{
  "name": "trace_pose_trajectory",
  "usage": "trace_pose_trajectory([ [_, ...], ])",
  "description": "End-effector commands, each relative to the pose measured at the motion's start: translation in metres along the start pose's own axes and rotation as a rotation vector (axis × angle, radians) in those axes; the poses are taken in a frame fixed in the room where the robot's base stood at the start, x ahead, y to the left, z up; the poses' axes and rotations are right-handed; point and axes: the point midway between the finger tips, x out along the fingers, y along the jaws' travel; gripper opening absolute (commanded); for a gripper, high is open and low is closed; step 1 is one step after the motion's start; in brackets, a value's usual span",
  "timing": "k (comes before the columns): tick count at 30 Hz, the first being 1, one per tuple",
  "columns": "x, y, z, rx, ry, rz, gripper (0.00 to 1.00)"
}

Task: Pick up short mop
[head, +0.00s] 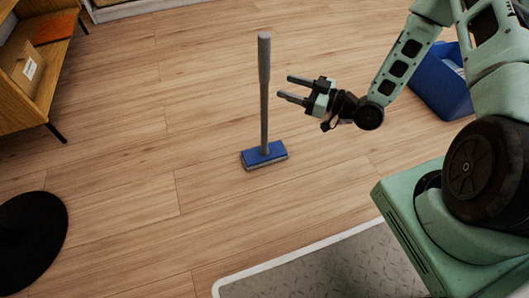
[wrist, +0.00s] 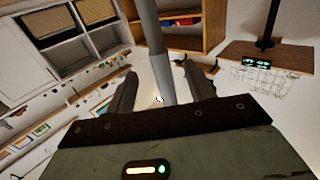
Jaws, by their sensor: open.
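The short mop stands upright on the wood floor in the head view, with a grey handle (head: 264,95) and a flat blue head (head: 264,153) with a grey underside. My gripper (head: 286,88) is open and empty to the right of the handle. Its two fingers point left at the upper half of the handle, with a small gap between the fingertips and the handle. In the wrist view the grey handle (wrist: 150,45) runs down the picture between the two fingers of my gripper (wrist: 158,75). The mop head is out of the wrist view.
A wooden shelf unit (head: 40,85) with a box stands at the left. A round black base (head: 28,240) lies at lower left. A blue bin (head: 440,85) stands at the right, behind my arm. A grey white-edged mat (head: 330,268) lies in front. Floor around the mop is clear.

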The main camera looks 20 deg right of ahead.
Motion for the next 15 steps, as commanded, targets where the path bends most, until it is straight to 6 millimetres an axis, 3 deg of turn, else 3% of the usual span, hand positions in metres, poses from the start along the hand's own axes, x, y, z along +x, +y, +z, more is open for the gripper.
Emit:
trace_pose_trajectory([
  [3,0.020,-0.001,0.003,-0.001,0.002,-0.002,0.53],
  [15,0.056,0.002,0.004,-0.002,0.002,-0.002,0.53],
])
